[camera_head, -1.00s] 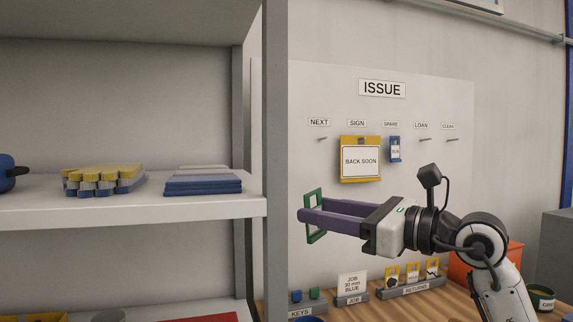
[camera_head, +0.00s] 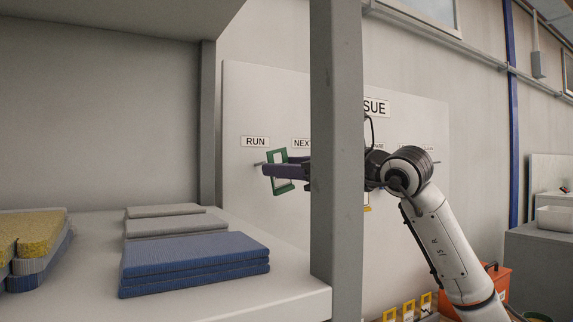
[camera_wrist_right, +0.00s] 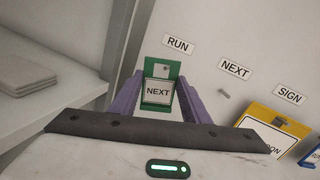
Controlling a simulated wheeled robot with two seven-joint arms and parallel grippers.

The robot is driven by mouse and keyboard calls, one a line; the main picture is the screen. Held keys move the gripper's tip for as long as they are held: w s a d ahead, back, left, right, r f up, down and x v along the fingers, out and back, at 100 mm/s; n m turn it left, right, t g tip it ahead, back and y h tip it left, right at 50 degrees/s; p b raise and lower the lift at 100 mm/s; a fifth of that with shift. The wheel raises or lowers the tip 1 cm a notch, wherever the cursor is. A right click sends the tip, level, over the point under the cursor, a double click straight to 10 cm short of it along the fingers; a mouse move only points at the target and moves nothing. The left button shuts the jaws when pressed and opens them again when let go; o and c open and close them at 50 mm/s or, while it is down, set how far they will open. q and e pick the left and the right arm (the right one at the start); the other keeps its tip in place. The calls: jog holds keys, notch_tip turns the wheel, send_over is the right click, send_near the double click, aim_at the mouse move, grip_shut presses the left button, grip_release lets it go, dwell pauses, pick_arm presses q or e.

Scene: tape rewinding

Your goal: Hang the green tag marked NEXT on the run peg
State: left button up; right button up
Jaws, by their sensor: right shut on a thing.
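The green tag (camera_head: 284,188) has a white NEXT panel, which shows in the right wrist view (camera_wrist_right: 158,94). My right gripper (camera_head: 268,171) is shut on it, with a purple finger at each side (camera_wrist_right: 160,82). The tag is held roughly upright in front of the board, below the RUN label (camera_head: 255,142). The run peg (camera_head: 258,164) shows just left of the tag's upper part in the head view. I cannot tell whether the peg enters the tag's hole. My left gripper is in neither view.
A grey shelf post (camera_head: 336,220) stands between the head camera and my right wrist. The shelf (camera_head: 290,292) holds blue and grey pads. On the board, the NEXT peg (camera_wrist_right: 224,93) is bare, and a yellow sign (camera_wrist_right: 262,117) hangs to its right.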

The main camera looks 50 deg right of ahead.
aim_at(255, 171)
jog(key=shift+w+d+f+p, duration=0.1)
jog(key=shift+w+d+p, duration=0.25)
jog(key=shift+w+p, duration=0.6)
jog(key=shift+w+d+f+p, duration=0.1)
jog(key=shift+w+d+p, duration=0.3)
jog(key=shift+w, duration=1)
jog(key=shift+w+d+f+p, duration=0.1)
jog(key=shift+w+d+p, duration=0.2)
jog(key=shift+w+p, duration=0.65)
jog(key=shift+w+d+f+b, duration=0.15)
jog(key=shift+w+f+b, duration=0.2)
jog(key=shift+w, duration=0.3)
jog(key=shift+w+f, duration=0.15)
jog(key=shift+f, duration=0.05)
jog(key=o, duration=1.1)
jog(key=shift+r, duration=0.15)
